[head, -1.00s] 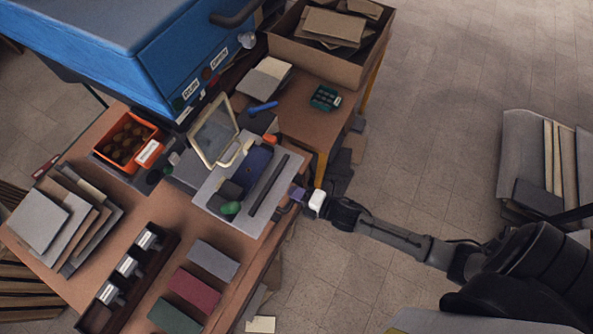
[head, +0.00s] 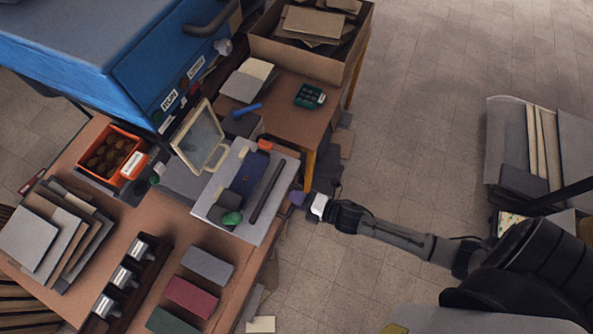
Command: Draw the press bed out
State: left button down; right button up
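A pale grey flat plate, which looks like the press bed (head: 229,173), lies at the table's right edge. On it are a dark blue piece (head: 249,174), a dark bar (head: 267,192), a small dark block and a green knob (head: 231,218). A cream-rimmed framed panel (head: 199,138) stands tilted at its left. My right gripper (head: 297,198) comes in from the right with its tips close beside the plate's right edge. The tips are small and partly blurred, so whether they are shut on a handle cannot be told. My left gripper is out of view.
A large blue cabinet (head: 130,55) fills the upper left. An orange bin (head: 111,155), stacked boards (head: 45,235), a dark rack (head: 123,278) and coloured swatches (head: 191,296) crowd the table. A cardboard box (head: 305,52) stands behind. Open floor (head: 430,120) lies right.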

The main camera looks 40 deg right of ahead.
jog(key=shift+o, duration=0.4)
jog(key=shift+w+a, duration=0.1)
jog(key=shift+w, duration=0.05)
jog(key=v, duration=1.4)
jog(key=shift+w+f, duration=0.1)
jog(key=shift+a, duration=0.1)
